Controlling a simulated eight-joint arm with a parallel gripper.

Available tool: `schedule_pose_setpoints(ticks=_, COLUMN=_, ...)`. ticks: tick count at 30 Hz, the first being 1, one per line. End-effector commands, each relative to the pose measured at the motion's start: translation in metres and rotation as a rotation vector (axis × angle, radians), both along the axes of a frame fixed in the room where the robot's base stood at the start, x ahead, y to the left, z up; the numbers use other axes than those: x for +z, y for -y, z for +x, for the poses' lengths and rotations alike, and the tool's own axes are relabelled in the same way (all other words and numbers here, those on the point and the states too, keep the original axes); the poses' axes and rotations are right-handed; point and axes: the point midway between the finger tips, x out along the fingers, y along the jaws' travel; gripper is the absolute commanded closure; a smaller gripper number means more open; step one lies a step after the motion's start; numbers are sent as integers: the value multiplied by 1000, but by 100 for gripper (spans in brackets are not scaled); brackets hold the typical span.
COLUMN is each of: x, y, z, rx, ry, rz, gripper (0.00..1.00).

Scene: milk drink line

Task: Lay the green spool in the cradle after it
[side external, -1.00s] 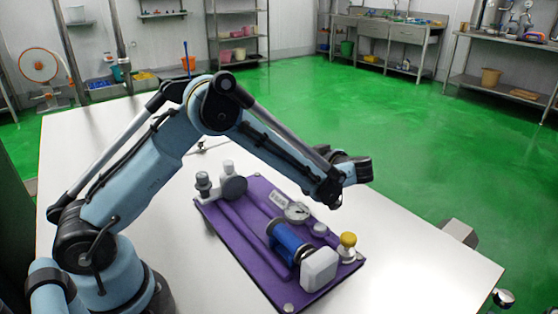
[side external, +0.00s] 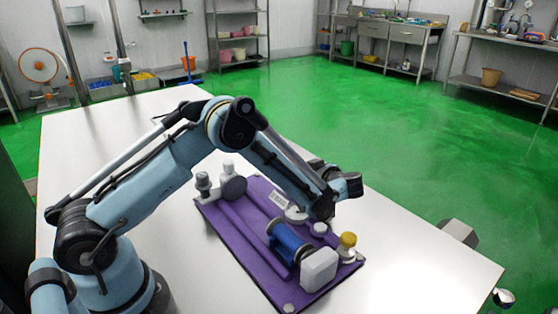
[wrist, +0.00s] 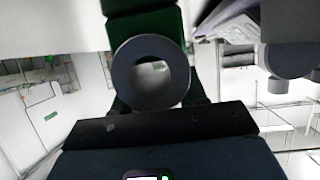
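The purple base panel (side external: 238,255) lies on the white table. A blue spool (side external: 288,241) with dark end flanges lies on it, beside a white block (side external: 319,268). No green spool shows plainly in the side external view. My gripper (side external: 320,214) is low over the panel's far side, next to a small pale round part; its fingers are too dark and small to read. In the wrist view a dark grey ring (wrist: 128,78) with an open bore is close ahead, against a dark green piece (wrist: 145,28). I cannot tell whether these form the green spool or whether I hold it.
A yellow-topped knob (side external: 348,240) stands near the panel's right corner. A dark disc (side external: 234,188) and upright fittings (side external: 203,182) stand at its left end. A gauge (side external: 294,214) is partly hidden by my arm.

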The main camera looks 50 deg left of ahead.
Motion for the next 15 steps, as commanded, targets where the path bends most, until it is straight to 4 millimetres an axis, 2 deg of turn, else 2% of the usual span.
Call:
schedule_pose_setpoints(ticks=1, x=0, y=0, z=0, rx=0, ry=0, rz=0, gripper=50)
schedule_pose_setpoints(ticks=4, x=0, y=0, z=0, rx=0, ry=0, rz=0, gripper=35)
schedule_pose_setpoints(ticks=15, x=1, y=4, z=0, rx=-1, ry=-1, rz=0, gripper=35)
